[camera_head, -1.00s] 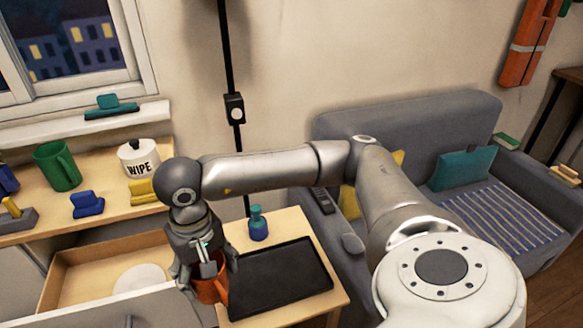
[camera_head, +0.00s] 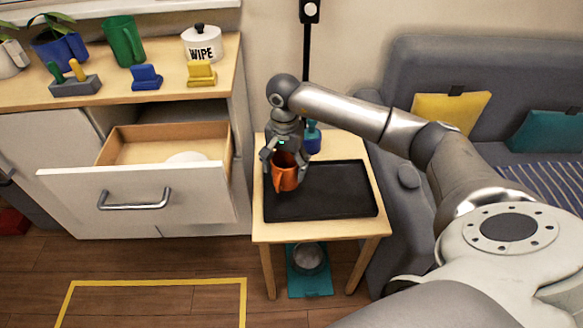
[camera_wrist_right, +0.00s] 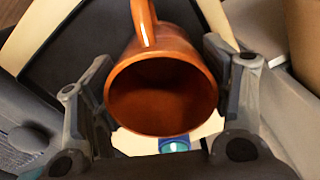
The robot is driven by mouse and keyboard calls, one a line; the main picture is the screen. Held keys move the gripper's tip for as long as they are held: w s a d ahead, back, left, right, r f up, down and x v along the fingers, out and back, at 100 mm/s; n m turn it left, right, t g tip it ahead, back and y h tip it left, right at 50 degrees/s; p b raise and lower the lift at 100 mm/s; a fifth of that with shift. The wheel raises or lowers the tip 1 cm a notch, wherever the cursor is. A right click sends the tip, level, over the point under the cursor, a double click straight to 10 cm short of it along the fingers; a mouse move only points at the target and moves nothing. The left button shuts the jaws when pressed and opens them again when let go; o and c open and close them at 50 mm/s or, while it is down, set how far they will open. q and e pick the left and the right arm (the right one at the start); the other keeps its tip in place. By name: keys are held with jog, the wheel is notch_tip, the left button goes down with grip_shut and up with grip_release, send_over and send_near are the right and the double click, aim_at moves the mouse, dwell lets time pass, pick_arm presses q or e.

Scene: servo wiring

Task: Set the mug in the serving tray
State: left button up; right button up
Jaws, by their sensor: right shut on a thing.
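An orange mug (camera_head: 285,178) is held by my right gripper (camera_head: 284,160) at the left part of the black serving tray (camera_head: 330,193). The tray lies on a small wooden side table. In the right wrist view the mug (camera_wrist_right: 163,92) sits between the two fingers of the gripper (camera_wrist_right: 160,100), its open top towards the camera and its handle at the top of the picture. The black tray (camera_wrist_right: 85,50) shows behind it. I cannot tell whether the mug's base touches the tray. My left gripper is not in view.
A blue bottle (camera_head: 312,137) stands behind the tray on the side table (camera_head: 320,229). An open drawer (camera_head: 135,198) with a white plate (camera_head: 187,157) is to the left. A grey sofa (camera_head: 400,120) is to the right. The tray's right part is clear.

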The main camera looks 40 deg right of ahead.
aim_at(286, 177)
notch_tip(286, 177, down, 4)
jog(key=shift+f, duration=0.25)
pick_arm(q)
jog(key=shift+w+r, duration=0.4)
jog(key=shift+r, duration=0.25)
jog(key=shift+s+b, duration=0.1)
jog(key=shift+b, duration=0.2)
pick_arm(e)
jog(key=shift+f, duration=0.1)
jog(key=o, duration=0.8)
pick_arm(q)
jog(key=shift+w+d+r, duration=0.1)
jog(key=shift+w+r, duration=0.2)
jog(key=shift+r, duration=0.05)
pick_arm(e)
jog(key=o, duration=0.4)
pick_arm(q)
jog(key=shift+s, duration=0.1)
pick_arm(e)
jog(key=shift+r, duration=0.3)
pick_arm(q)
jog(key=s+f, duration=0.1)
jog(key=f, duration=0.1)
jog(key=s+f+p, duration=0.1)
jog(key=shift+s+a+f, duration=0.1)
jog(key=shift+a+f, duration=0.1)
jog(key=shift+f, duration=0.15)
pick_arm(e)
notch_tip(286, 177, up, 12)
jog(key=shift+f, duration=0.15)
